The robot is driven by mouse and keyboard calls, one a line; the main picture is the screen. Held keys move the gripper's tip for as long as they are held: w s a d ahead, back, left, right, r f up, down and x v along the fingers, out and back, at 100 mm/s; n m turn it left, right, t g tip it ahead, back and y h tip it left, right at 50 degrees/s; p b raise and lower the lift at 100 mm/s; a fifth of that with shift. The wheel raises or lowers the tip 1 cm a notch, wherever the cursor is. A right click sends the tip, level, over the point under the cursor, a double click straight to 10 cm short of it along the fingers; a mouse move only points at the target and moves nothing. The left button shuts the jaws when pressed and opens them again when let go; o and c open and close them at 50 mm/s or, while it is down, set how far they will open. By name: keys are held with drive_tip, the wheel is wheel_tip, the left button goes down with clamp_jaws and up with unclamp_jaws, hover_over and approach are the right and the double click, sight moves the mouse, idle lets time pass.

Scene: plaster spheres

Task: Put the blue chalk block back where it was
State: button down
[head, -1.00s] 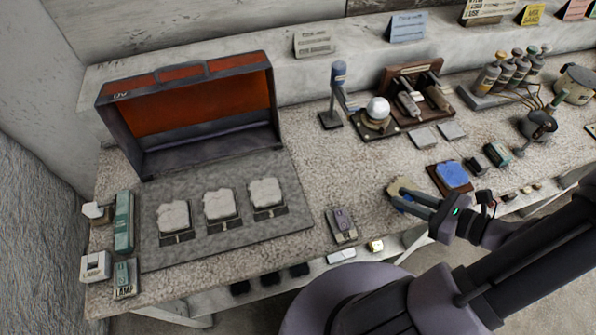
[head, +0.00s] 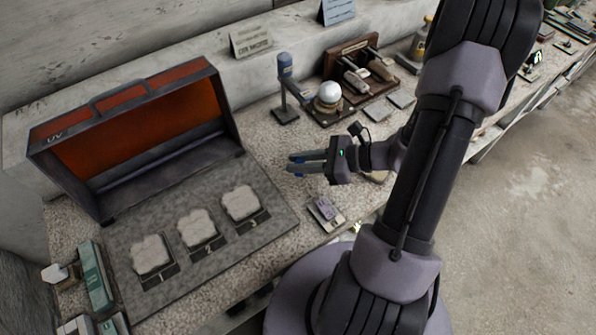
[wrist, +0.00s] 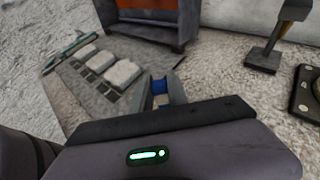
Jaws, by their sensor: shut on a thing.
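My gripper (head: 293,164) is shut on the blue chalk block and holds it above the bench, right of the grey board with the numbered slabs. The blue chalk block (wrist: 159,87) shows between the two fingers in the wrist view, partly hidden by them. In the head view only small bits of blue show at the fingertips. I cannot tell from these frames which spot the block came from. The brown tray with the blue pad is hidden behind my arm now.
An open UV case (head: 140,130) with an orange inside stands behind the grey board (head: 215,255) bearing three pale slabs. A blue-topped stand (head: 285,90) and a white sphere on a base (head: 329,93) stand behind my gripper. A small grey device (head: 325,213) lies in front.

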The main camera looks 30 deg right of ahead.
drive_tip(key=shift+w+a+f+b, duration=0.1)
drive_tip(key=shift+w+f+b, duration=0.1)
drive_tip(key=shift+f+b, duration=1.35)
drive_tip(key=c, duration=1.3)
unclamp_jaws()
drive_tip(key=shift+f+p, duration=0.35)
drive_tip(key=shift+p, duration=0.15)
drive_tip(key=p+v, duration=0.4)
drive_tip(key=v, duration=0.8)
drive_tip(key=shift+r+p, duration=0.15)
drive_tip(key=shift+p, duration=0.2)
drive_tip(key=s+a+r+n+g+h, duration=0.1)
drive_tip(key=a+r+n+h, duration=0.3)
drive_tip(key=a+r+n, duration=0.6)
drive_tip(key=s+a+r+n+g+h, duration=0.2)
drive_tip(key=a+r+n+h, duration=0.1)
drive_tip(key=a+r+n, duration=0.8)
drive_tip(key=shift+s+a+n+h, duration=0.4)
drive_tip(key=shift+a+n, duration=0.2)
drive_tip(key=shift+a, duration=0.15)
